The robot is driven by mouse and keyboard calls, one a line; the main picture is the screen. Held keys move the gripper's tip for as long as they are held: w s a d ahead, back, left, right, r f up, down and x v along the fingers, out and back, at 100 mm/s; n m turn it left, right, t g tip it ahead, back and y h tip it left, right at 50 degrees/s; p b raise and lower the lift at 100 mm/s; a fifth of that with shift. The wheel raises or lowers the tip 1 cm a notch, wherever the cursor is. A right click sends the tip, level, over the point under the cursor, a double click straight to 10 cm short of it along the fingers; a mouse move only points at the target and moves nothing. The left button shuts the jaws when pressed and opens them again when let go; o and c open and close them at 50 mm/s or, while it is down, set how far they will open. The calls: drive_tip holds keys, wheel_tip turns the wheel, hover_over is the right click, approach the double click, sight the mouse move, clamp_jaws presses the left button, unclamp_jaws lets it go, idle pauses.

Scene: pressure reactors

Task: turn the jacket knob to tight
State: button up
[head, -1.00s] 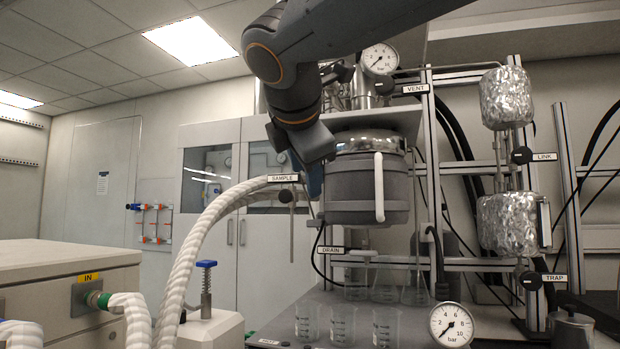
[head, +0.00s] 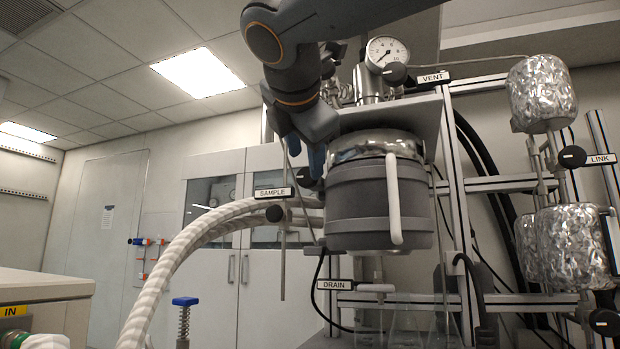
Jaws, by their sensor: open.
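No knob labelled jacket shows, and I cannot tell which part it is. The grey jacketed reactor vessel (head: 365,213), with a steel upper part and an upright white handle (head: 393,200), hangs in the metal frame. My gripper (head: 316,162) hangs at the vessel's upper left, above the SAMPLE valve knob (head: 275,213). Only part of its blue fingers shows; the arm hides the rest, and contact with the vessel cannot be judged. It is open and no held thing shows. Thick white braided hoses (head: 190,245) run to the vessel's left side.
A pressure gauge (head: 387,54) and the VENT knob (head: 395,74) stand above the vessel. The DRAIN valve (head: 375,288) is below. Foil-wrapped vessels (head: 543,93) and the LINK knob (head: 572,157) stand at right. A blue-topped spring post (head: 185,302) is at lower left.

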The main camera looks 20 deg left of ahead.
sight(306, 176)
drive_tip(key=shift+x, duration=3.1)
drive_tip(key=shift+a, duration=0.1)
drive_tip(key=c, duration=0.8)
drive_tip(key=shift+f+b, duration=0.1)
drive_tip(key=shift+b, duration=0.25)
